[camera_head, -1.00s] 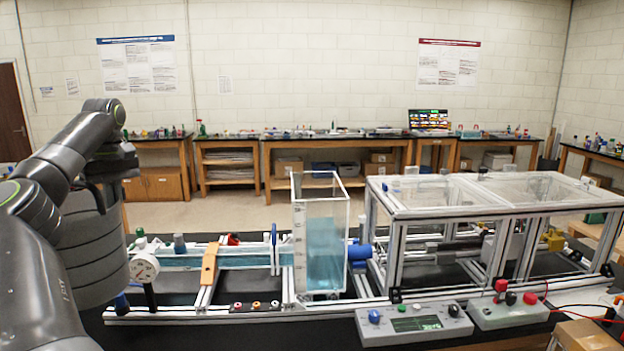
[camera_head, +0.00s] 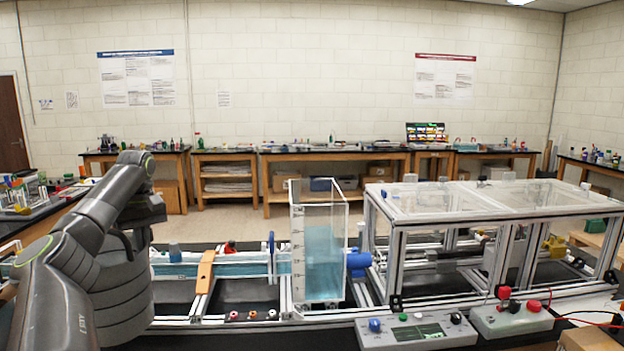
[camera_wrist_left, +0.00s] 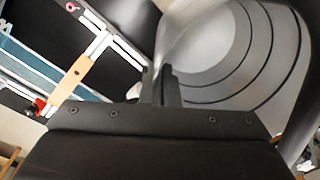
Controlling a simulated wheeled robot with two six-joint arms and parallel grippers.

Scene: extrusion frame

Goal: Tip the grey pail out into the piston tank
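The grey pail (camera_head: 128,305) hangs at the left of the head view, ribbed with dark rings. It fills the upper right of the left wrist view (camera_wrist_left: 225,60). My left gripper (camera_wrist_left: 160,88) is shut on its edge; in the head view the gripper (camera_head: 122,243) is partly hidden by my arm. I cannot tell what the pail holds. I take the tall clear tank (camera_head: 322,250) right of the pail, with blue water in its lower part, to be the piston tank. The pail is apart from it. My right gripper is not in view.
A water channel (camera_head: 235,265) with an orange crosspiece (camera_head: 205,270) lies between pail and tank. A blue cylinder (camera_head: 358,262) and a clear-topped frame (camera_head: 490,200) stand right of the tank. A control box (camera_head: 415,331) is in front. The air above the channel is clear.

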